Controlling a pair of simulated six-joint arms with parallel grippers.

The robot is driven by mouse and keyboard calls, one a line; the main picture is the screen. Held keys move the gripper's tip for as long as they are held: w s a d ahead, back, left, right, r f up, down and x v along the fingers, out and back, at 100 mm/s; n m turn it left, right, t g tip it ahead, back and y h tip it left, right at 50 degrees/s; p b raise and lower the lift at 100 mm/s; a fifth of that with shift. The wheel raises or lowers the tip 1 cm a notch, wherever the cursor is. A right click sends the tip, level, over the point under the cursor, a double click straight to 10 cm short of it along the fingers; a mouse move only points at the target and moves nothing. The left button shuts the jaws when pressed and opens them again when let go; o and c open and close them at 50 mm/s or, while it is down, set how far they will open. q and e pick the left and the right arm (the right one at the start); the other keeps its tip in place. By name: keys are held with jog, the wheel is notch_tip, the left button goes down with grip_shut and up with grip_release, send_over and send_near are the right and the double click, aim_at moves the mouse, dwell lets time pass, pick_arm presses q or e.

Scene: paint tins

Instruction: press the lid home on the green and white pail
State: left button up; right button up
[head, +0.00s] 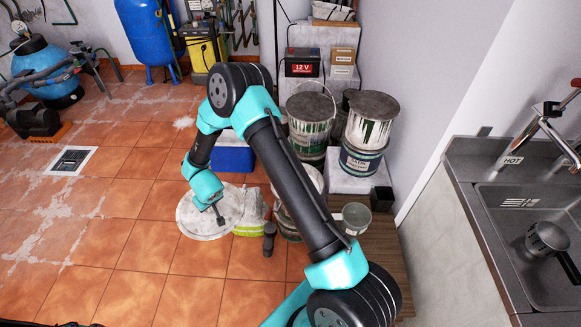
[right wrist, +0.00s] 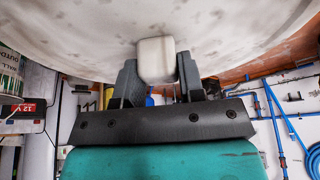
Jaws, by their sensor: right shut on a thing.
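My right gripper (head: 215,208) is shut on the pale block-shaped knob (right wrist: 156,60) of a round, stained white lid (head: 197,222). In the right wrist view the lid (right wrist: 80,30) fills the top of the picture, with the knob between both fingers. In the head view the lid is low at the floor's middle, left of my arm. Another pail (head: 316,177) is partly hidden behind my right arm. I cannot tell which pail the lid belongs to. My left gripper is not in view.
A yellow-green item (head: 250,217) lies at the lid's right edge, near a dark cylinder (head: 269,238). A blue box (head: 232,155) stands behind.

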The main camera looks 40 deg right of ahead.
aim_at(231, 188)
jog(key=d+f+m, duration=0.1)
jog(key=d, duration=0.2)
jog(key=w+d+f+m, duration=0.1)
jog(key=d, duration=0.3)
jog(key=w+d+f+h, duration=0.1)
jog(key=d, duration=0.3)
jog(key=shift+d+f+m, duration=0.15)
jog(key=shift+f+m, duration=0.1)
jog(key=shift+m, duration=0.15)
jog(key=s+d+f+m, duration=0.2)
jog(key=d, duration=0.8)
jog(key=s+d+f+m+g+h, duration=0.1)
jog(key=s+d+f+m, duration=0.1)
jog(key=d, duration=0.9)
jog(key=s+d+f+m+h, duration=0.1)
jog(key=s+d+f+m, duration=0.1)
jog(key=d, duration=0.9)
jog(key=shift+d+f+m, duration=0.25)
jog(key=shift+f+m, duration=0.05)
jog(key=shift+f, duration=0.5)
jog(key=shift+s, duration=0.1)
jog(key=shift+f, duration=0.1)
jog(key=shift+f, duration=2.8)
jog(key=shift+f, duration=1.1)
jog(key=o, duration=0.9)
